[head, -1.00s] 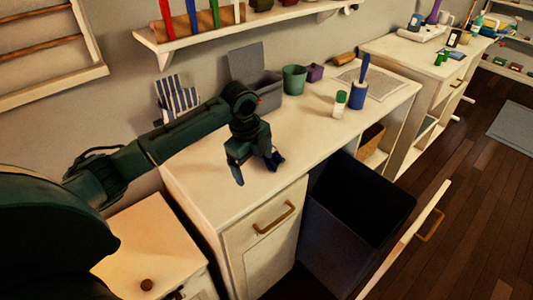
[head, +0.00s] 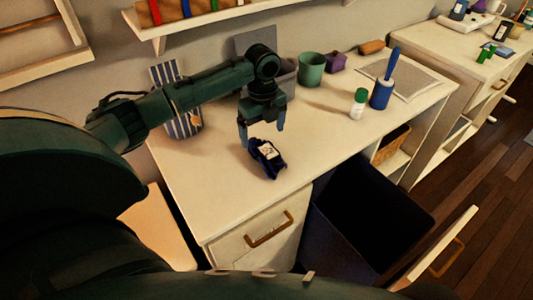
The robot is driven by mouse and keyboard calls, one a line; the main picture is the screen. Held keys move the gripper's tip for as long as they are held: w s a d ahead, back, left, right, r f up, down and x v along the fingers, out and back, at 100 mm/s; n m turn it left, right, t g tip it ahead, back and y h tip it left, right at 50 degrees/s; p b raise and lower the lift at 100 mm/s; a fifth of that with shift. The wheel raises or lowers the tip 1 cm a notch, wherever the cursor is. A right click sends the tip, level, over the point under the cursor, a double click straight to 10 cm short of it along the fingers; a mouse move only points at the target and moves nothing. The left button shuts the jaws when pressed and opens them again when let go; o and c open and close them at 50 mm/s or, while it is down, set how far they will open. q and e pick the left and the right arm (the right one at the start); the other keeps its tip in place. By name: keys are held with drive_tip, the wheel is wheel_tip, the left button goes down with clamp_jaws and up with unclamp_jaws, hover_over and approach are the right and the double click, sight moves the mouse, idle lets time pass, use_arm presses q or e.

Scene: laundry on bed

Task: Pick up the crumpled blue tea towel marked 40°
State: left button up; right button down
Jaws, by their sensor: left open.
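The crumpled dark blue tea towel (head: 277,165) lies on the white counter top, near its front edge. A white label with dark marks shows on its upper side; the marks are too small to read. My left gripper (head: 262,138) points down just behind and above the towel. It is open, with its fingers spread apart and nothing between them. My right gripper is not in view.
Behind my left arm stand a grey box (head: 287,82) and a blue-striped item (head: 184,122). A green pot (head: 311,69), a small bottle (head: 358,103) and a blue brush holder (head: 381,95) stand to the right. A dark open bin (head: 325,238) is below the counter's front.

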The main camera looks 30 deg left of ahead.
sight(262, 143)
use_arm(q)
drive_tip(key=shift+w+a+f+p, duration=0.1)
drive_tip(key=shift+f+p, duration=0.05)
drive_tip(key=shift+f, duration=1.5)
drive_tip(key=shift+a+f+p, duration=0.1)
drive_tip(key=shift+f+p, duration=0.05)
drive_tip(key=shift+f, duration=1.5)
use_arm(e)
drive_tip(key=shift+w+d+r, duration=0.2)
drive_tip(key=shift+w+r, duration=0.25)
use_arm(q)
drive_tip(key=c, duration=1)
drive_tip(key=shift+c, duration=0.4)
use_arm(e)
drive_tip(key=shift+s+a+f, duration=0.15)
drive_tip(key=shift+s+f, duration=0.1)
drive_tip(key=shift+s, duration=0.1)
use_arm(q)
drive_tip(key=shift+r, duration=0.1)
